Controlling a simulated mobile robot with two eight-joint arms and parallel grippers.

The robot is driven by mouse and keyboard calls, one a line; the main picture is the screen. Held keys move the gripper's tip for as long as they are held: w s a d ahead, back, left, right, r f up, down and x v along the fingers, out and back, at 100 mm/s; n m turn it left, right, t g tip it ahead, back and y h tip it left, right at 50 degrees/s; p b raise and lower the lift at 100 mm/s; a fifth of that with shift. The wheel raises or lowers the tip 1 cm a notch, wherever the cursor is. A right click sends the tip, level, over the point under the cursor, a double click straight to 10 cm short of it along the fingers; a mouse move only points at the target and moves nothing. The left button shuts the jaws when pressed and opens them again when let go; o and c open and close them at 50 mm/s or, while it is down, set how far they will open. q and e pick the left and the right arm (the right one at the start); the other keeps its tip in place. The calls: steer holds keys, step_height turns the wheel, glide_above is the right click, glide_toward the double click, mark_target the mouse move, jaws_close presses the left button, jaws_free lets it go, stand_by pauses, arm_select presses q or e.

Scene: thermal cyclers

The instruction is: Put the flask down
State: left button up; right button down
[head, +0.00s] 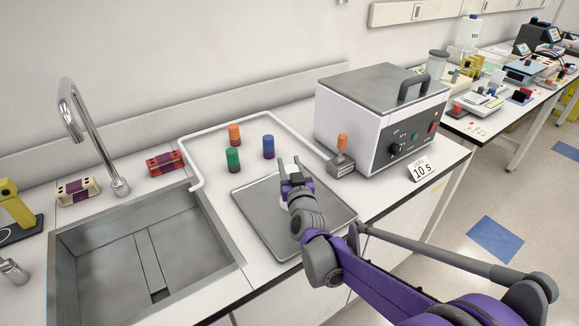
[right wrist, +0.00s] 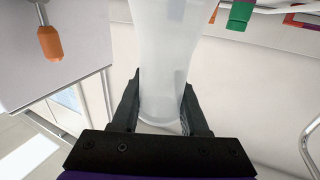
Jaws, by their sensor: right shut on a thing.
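My right gripper (head: 291,170) is above the metal tray (head: 262,222) on the bench, between the sink and the grey-topped machine. In the right wrist view, its two dark fingers (right wrist: 160,105) are shut on the sides of a translucent, whitish flask (right wrist: 165,62). The flask runs up out of the top of that view, so its far end is not seen. In the head view the flask is mostly hidden by the gripper, and I cannot tell whether it touches the tray. My left gripper is in neither view.
The white-rimmed area holds orange (head: 234,134), green (head: 232,160) and blue (head: 268,147) capped tubes. A sink (head: 145,250) lies left. Bare metal tray surface shows around the gripper.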

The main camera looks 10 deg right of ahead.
steer(key=shift+f, duration=0.25)
steer(key=c, duration=0.9)
jaws_free()
steer(key=shift+f, duration=0.1)
steer(key=o, duration=0.5)
steer(key=shift+r, duration=0.25)
steer(key=s+a+f+g+y, duration=0.1)
steer(key=s+f+g, duration=0.1)
steer(key=s, duration=0.5)
steer(key=s+a+f+n+g+y, duration=0.1)
steer(key=s+f+g, duration=0.1)
steer(key=s, duration=0.5)
steer(key=s+a+f+g+y+b, duration=0.1)
steer(key=s+f, duration=0.2)
steer(key=s, duration=0.5)
steer(key=shift+f+n+g, duration=0.2)
steer(key=shift+n+g, duration=0.2)
steer(key=s+d+f+g, duration=0.1)
steer(key=s+f+g, duration=0.1)
steer(key=s, duration=0.3)
steer(key=s+d+f+m+g+h, duration=0.1)
steer(key=s+d+f+g, duration=0.1)
steer(key=s+f, duration=0.2)
steer(key=s+d+f+g+h, duration=0.1)
steer(key=s+f+g, duration=0.2)
steer(key=s, duration=0.5)
steer(key=shift+d, duration=0.2)
